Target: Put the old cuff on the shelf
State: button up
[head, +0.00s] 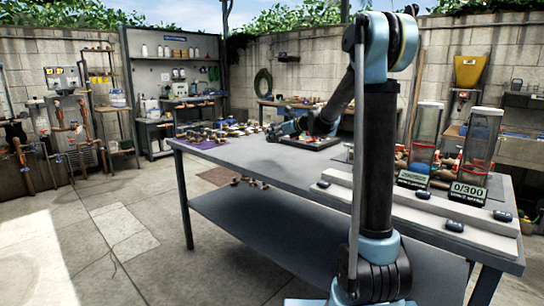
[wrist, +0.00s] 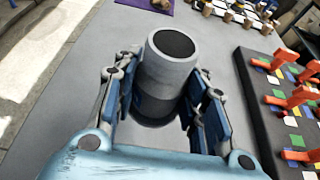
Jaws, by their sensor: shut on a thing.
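A grey cylinder with a dark round top, which looks like the old cuff (wrist: 170,70), stands between the fingers of my gripper (wrist: 163,98) in the wrist view. My gripper is shut on it, with a blue-padded finger on each side. In the head view my gripper (head: 274,132) is low over the far part of the grey table (head: 235,152); the cuff cannot be made out there. A grey lower shelf (head: 270,228) runs under the table. More shelving shows on the back wall unit (head: 176,60). Which shelf is meant cannot be told.
A dark board with orange clamps (wrist: 277,99) lies right of my gripper. Small parts and a purple mat (wrist: 146,6) lie beyond. Clear canisters (head: 481,140) stand at the table's right.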

aim_at(278, 141)
notch_tip(278, 141, down, 4)
jog(key=shift+d+f, duration=0.1)
jog(key=shift+f, duration=2.1)
jog(key=shift+s, duration=0.1)
jog(key=o, duration=1.1)
jog(key=shift+r, duration=0.1)
